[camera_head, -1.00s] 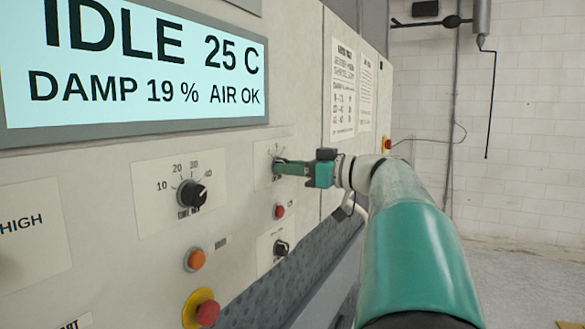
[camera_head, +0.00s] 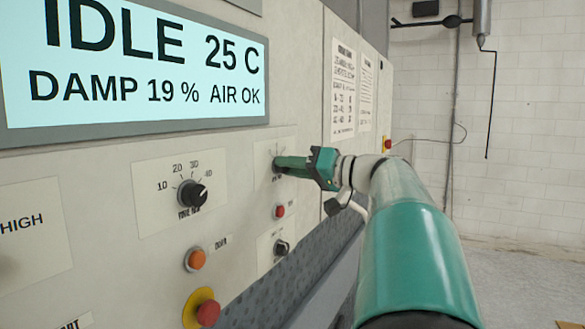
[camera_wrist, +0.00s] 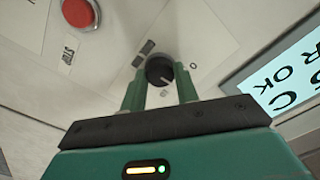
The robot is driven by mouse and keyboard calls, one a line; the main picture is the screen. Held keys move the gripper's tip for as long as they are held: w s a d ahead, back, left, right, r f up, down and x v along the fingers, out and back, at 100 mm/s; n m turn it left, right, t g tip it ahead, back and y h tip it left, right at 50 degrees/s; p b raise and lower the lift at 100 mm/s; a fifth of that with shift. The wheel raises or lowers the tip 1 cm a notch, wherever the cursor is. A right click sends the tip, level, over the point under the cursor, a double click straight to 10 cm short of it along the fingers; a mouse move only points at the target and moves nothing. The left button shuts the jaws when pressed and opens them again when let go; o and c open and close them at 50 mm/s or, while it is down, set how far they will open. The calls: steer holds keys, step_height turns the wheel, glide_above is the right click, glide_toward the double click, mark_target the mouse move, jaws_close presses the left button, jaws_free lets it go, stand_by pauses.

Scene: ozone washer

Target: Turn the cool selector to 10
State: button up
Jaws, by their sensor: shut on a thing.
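The selector knob (camera_wrist: 159,71) is a round black dial with a pale pointer mark on a light plate (camera_head: 262,160). My gripper (camera_wrist: 160,88) has its two green fingers on either side of the knob, shut on it, in the wrist view. In the head view my gripper (camera_head: 278,164) reaches the upper right plate of the panel, and its fingers hide the knob there. Marks and a "0" show beside the knob in the wrist view; the rest of its scale is partly covered or too small to read.
Another black dial (camera_head: 192,194) marked 10 to 40 sits to the left. A red button (camera_head: 280,211), a small black knob (camera_head: 281,247), an orange button (camera_head: 197,259) and a red stop button on yellow (camera_head: 206,312) are below. The lit display (camera_head: 135,70) reads IDLE.

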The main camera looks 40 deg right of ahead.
steer(key=shift+s+r+m, duration=0.1)
steer(key=shift+m, duration=4)
steer(key=o, duration=1)
steer(key=shift+d, duration=0.1)
steer(key=shift+c, duration=0.2)
steer(key=v, duration=1.3)
steer(key=shift+s, duration=0.35)
